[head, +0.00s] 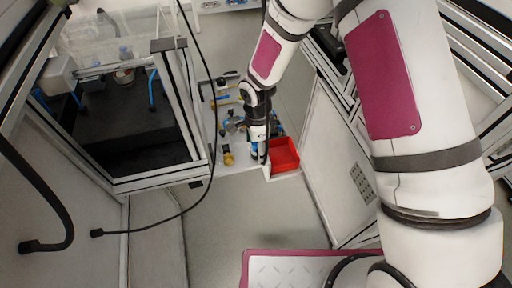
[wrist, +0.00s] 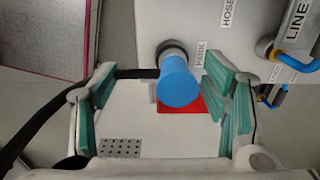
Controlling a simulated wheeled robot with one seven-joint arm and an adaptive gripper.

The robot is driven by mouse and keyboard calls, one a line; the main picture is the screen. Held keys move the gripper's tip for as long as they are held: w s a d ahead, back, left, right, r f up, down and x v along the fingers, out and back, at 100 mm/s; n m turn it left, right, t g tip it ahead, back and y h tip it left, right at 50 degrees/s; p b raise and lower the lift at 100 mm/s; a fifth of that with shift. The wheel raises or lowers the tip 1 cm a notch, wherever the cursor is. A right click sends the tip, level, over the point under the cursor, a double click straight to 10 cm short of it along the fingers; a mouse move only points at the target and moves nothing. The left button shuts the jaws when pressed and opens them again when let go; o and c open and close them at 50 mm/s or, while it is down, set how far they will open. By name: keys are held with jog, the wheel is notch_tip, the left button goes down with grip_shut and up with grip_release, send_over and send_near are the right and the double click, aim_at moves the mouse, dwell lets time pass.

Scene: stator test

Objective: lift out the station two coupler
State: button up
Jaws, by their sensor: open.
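My gripper (wrist: 160,92) is open, with teal-padded fingers to the left and right of the blue coupler. The coupler shows between them, with a visible gap on the left and a narrower one on the right. No station number can be read. In the head view my gripper (head: 258,138) is over the front part of the white bench, and hides much of what lies below it.
A red bin (head: 284,155) stands right of my gripper; part of it shows behind the coupler in the wrist view (wrist: 190,105). Blue-handled fittings (wrist: 298,60) are at the panel's right, near labels HOSE and LINE. A framed clear enclosure (head: 110,100) stands left.

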jog(key=shift+f, duration=0.5)
jog(key=c, duration=1.3)
jog(key=shift+r, duration=0.1)
